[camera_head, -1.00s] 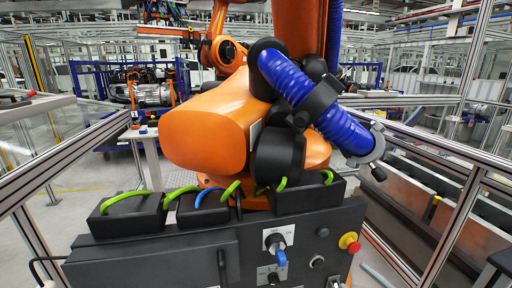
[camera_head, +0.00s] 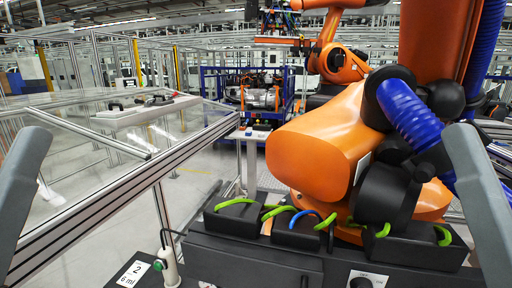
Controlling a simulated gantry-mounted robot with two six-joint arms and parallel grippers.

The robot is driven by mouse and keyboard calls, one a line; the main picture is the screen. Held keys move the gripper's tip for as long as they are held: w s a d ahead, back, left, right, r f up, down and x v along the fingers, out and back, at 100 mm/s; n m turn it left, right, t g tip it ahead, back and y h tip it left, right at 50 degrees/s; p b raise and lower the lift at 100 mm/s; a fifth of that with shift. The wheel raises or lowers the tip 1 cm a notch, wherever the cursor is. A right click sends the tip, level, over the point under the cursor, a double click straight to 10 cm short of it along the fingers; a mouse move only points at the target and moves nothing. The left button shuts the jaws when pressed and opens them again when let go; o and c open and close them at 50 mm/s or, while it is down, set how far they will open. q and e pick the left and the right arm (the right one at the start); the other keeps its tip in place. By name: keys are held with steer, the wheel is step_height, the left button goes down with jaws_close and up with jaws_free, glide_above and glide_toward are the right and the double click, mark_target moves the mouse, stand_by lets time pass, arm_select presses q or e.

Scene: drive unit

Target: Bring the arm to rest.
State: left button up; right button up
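A large orange industrial arm (camera_head: 310,145) with a ribbed blue hose (camera_head: 410,115) stands right of the middle. It rises behind a dark control cabinet (camera_head: 250,262). Black boxes with green and blue cables sit along the cabinet's top. A knob (camera_head: 361,282) shows at the bottom edge, partly cut off. My own grey arm links show at the left edge (camera_head: 25,190) and right edge (camera_head: 478,195). Both run out of the picture, and neither gripper is in view.
A pale handheld device (camera_head: 168,268) with a black cable stands by the cabinet's left end, next to a white label (camera_head: 133,274). A metal fence rail (camera_head: 120,200) runs along the left. A table (camera_head: 145,112) with dark tools stands beyond it. A blue rack (camera_head: 260,95) stands behind.

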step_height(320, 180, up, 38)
steer(key=p, duration=3.5)
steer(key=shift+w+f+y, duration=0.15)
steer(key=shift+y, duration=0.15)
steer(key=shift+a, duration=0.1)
